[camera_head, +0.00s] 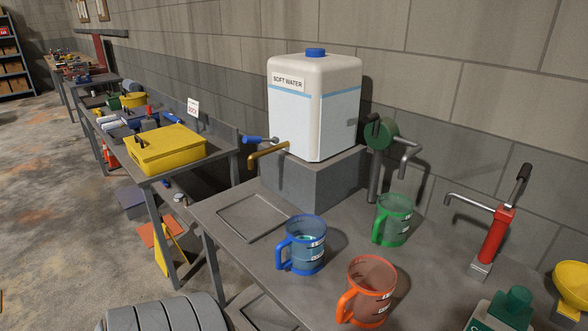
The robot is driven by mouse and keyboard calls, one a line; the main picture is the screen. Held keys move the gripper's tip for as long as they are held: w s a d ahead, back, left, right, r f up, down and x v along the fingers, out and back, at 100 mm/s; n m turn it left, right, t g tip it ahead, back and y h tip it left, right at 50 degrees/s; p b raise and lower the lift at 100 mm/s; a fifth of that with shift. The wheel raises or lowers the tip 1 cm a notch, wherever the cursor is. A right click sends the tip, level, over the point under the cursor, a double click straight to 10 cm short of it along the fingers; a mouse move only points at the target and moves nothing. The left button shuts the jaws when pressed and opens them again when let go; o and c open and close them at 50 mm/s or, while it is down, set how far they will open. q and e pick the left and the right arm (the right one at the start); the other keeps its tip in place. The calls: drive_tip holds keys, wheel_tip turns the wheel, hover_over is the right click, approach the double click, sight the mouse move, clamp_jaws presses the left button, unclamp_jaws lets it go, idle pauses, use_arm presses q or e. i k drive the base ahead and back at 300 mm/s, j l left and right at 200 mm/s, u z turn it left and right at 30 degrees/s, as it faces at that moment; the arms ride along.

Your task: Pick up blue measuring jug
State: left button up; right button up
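The blue measuring jug (302,246) stands upright on the grey bench (335,286), near its front left part. It is see-through, and its handle points left. A green measuring jug (393,220) stands behind it to the right, and an orange measuring jug (369,291) stands in front of it to the right. Nothing touches the blue jug except the bench. Neither of my grippers is in view.
A white soft water tank (313,108) with a tap sits on a grey block (312,181) behind the jugs. A green pump (381,134) and a red hand pump (495,236) stand right. A yellow box (169,148) sits on the left bench. Tyres (166,315) lie on the floor.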

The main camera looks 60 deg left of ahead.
sight(299, 248)
drive_tip(key=u, duration=1.75)
